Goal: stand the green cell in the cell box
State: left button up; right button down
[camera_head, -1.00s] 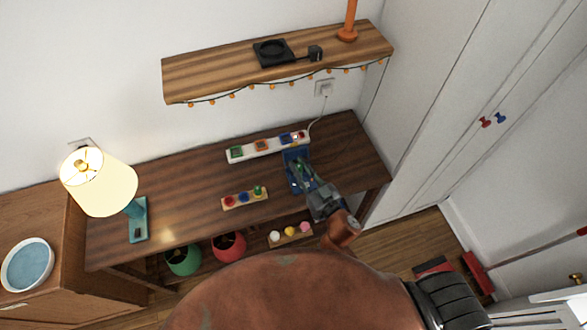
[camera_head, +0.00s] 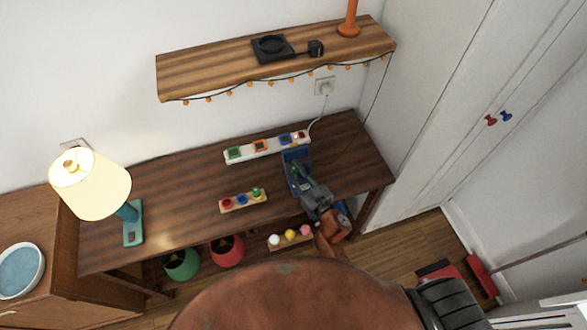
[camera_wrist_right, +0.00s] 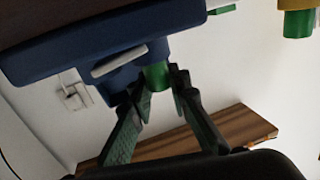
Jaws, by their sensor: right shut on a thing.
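The blue cell box (camera_head: 291,154) stands at the right part of the wooden desk, in front of the white power strip. It also shows large and dark blue in the right wrist view (camera_wrist_right: 50,52). My right gripper (camera_head: 297,184) is at the near side of the box. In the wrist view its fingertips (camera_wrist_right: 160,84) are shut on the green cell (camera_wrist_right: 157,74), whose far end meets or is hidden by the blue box. I cannot tell how deep the cell sits. My left gripper is not in view.
A white power strip (camera_head: 273,148) with coloured sockets lies behind the box. A small wooden rack (camera_head: 232,207) with red, blue and green pieces lies to its left. A lit lamp (camera_head: 90,185) stands at the left. The desk between lamp and rack is clear.

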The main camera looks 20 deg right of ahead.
jog(key=shift+f+b, duration=0.35)
jog(key=shift+f, duration=0.25)
jog(key=c, duration=1.8)
grip_release()
jog(key=shift+r, duration=0.35)
jog(key=shift+r+p, duration=0.55)
jog(key=v, duration=1.2)
jog(key=shift+f, duration=0.3)
